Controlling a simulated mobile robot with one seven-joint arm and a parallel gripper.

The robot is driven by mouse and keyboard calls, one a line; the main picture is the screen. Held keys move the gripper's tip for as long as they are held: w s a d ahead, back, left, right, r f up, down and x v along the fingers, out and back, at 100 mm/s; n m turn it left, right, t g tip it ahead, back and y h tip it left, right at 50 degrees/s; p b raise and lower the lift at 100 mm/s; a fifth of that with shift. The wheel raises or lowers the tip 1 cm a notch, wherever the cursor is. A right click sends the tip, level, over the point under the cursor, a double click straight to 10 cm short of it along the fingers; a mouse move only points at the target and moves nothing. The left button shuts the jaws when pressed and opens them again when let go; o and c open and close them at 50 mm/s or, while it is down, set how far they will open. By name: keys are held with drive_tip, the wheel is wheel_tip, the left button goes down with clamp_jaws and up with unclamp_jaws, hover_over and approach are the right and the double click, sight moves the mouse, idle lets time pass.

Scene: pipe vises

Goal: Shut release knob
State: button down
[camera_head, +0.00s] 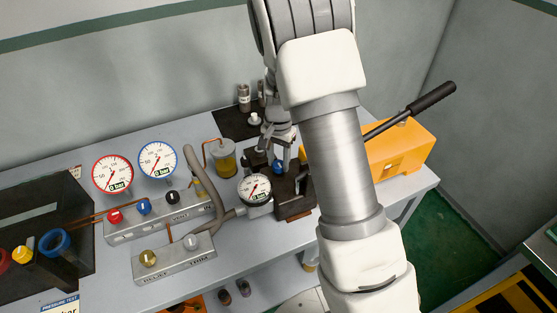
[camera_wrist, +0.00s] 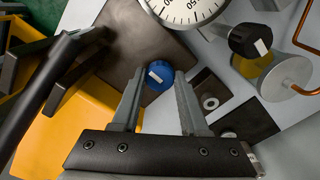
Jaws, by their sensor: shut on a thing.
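The blue round knob (camera_wrist: 159,76) with a white mark on top sits over a dark block (camera_wrist: 138,35) in the wrist view. It also shows in the head view (camera_head: 278,166), on the dark block (camera_head: 293,203) behind the pressure gauge. My gripper (camera_wrist: 160,84) points down at it, one finger on each side, and is shut on the blue knob. In the head view my gripper (camera_head: 277,158) is partly hidden by its own wrist. The white mark runs slightly tilted across the knob. I cannot tell which knob is labelled release.
A black knob (camera_wrist: 250,40) and an amber cup (camera_head: 224,156) are close by. The orange pump body (camera_head: 402,146) with its raised lever (camera_head: 420,103) is at right. Valve blocks (camera_head: 174,258) stand at left.

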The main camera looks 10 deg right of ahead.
sight(278, 164)
idle(0.4)
drive_tip(key=shift+c, duration=2.1)
unclamp_jaws()
drive_tip(key=shift+r, duration=0.1)
wheel_tip(278, 164, up, 17)
drive_tip(key=shift+r, duration=0.2)
